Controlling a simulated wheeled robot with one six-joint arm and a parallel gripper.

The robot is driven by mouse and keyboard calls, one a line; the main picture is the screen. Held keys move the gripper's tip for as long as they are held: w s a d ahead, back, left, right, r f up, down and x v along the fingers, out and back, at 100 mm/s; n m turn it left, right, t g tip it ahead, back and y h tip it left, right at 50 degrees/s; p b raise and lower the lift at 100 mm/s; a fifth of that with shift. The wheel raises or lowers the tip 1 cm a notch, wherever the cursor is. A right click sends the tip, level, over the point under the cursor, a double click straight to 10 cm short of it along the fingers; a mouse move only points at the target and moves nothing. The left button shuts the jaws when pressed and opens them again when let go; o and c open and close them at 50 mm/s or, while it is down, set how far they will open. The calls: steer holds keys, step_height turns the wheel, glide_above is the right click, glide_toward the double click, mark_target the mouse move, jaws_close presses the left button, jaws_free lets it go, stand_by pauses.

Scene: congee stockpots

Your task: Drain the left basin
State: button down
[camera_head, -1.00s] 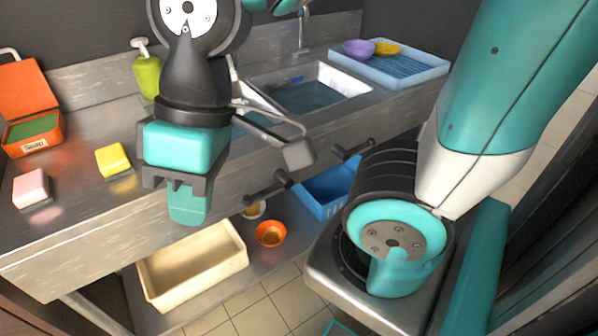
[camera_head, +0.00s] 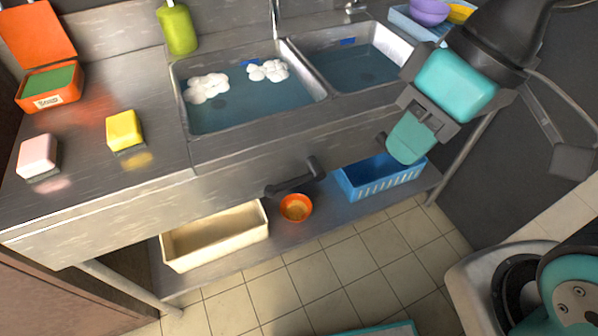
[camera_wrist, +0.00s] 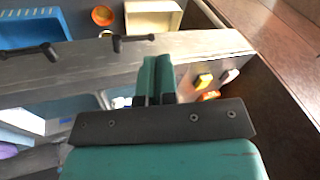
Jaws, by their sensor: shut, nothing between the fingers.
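The right basin (camera_head: 350,72) also holds water, without foam. A black lever (camera_head: 293,178) sticks out of the counter front below the left basin; it also shows in the wrist view (camera_wrist: 132,41). A second black lever (camera_wrist: 28,52) is to its left there; in the head view my gripper mostly hides it. My gripper (camera_head: 408,148) is shut and empty, in front of the counter at the right. Its fingers lie together in the wrist view (camera_wrist: 155,68).
A cream tub (camera_head: 215,240), an orange bowl (camera_head: 296,208) and a blue basket (camera_head: 380,180) sit on the lower shelf. Yellow (camera_head: 124,130) and pink (camera_head: 37,154) sponges, an orange box (camera_head: 48,88) and a green bottle (camera_head: 177,28) stand on the counter. Tiled floor in front is open.

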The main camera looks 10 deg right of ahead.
steer(key=m+t+h+b, duration=0.2)
steer(key=m+h+b, duration=0.2)
steer(key=b, duration=0.6)
glide_above(284, 185)
steer(key=s, duration=0.3)
step_height(284, 185, down, 13)
steer(key=shift+d+r, duration=0.1)
steer(key=shift+d, duration=0.35)
steer(key=w+f, duration=0.1)
steer(key=f, duration=0.8)
steer(key=w+f, duration=0.1)
steer(key=f, duration=0.3)
steer(key=shift+w+a+f+b, duration=0.3)
steer(key=shift+w+f+b, duration=0.05)
steer(key=shift+f+b, duration=0.05)
steer(key=shift+a+f, duration=0.1)
